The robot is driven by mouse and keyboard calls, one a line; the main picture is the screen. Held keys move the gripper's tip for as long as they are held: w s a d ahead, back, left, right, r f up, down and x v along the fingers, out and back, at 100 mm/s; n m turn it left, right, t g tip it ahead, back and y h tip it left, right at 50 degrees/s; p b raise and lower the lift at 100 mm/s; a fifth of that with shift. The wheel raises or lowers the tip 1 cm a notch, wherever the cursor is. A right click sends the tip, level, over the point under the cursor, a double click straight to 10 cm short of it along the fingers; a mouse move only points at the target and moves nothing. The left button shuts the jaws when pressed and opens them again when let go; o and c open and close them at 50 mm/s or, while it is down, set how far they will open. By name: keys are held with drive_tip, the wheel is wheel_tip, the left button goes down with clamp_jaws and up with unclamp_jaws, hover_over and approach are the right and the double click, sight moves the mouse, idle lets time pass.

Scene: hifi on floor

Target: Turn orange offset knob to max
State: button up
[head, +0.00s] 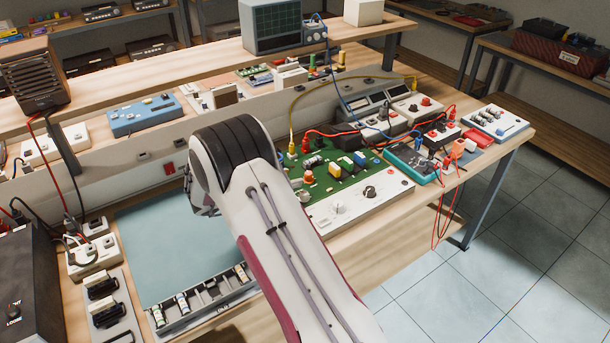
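The strip also carries a pale knob (337,208) and a black knob (370,192). My arm crosses the middle of the picture and hides the area left of the board. Only a small grey piece shows past the arm's left side, over the blue-green mat. I cannot make out the fingers or whether they hold anything.
The blue-green mat (150,245) is mostly bare. A parts tray (205,300) lies along its front. A teal meter (411,163) with red leads and several small boxes stand right of the board. Yellow, red and blue cables arch behind it. A shelf with instruments runs behind.

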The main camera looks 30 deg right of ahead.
sight(306, 175)
drive_tip(key=shift+d, duration=0.1)
drive_tip(key=shift+x, duration=3.85)
clamp_jaws()
